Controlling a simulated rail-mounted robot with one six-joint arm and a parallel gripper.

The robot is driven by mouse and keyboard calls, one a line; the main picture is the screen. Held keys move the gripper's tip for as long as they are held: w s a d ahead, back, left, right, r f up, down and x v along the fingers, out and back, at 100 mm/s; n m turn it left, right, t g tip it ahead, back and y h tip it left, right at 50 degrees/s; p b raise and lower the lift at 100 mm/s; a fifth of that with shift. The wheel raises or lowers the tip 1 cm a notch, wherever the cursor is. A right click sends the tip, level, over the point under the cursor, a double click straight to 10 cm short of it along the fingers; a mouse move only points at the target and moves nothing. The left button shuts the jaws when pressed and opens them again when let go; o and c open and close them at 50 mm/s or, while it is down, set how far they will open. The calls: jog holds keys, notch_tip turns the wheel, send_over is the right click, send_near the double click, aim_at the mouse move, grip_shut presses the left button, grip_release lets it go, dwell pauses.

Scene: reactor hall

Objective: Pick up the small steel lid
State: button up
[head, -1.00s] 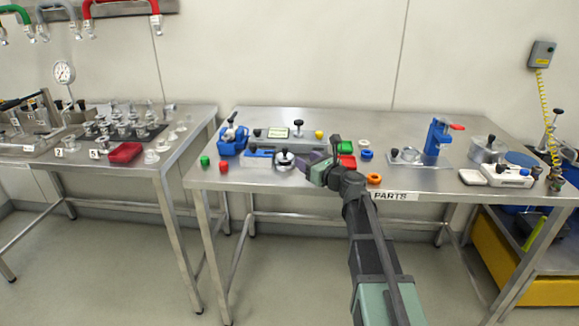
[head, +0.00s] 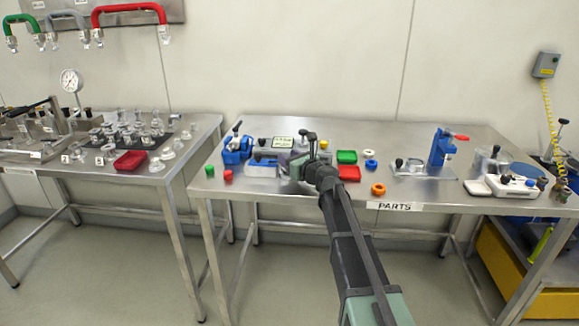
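The small steel lid, round with a black knob in the earlier head view, sat where the gripper now is. It is now mostly or wholly hidden behind the gripper, and I cannot tell whether they touch.
A blue stand (head: 440,148) and a steel pot (head: 489,160) are further right. A red cup (head: 228,176) is at left. The table's front middle-right is clear.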

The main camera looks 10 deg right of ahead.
grip_shut()
notch_tip(320, 180, up, 20)
jog(key=p, duration=2)
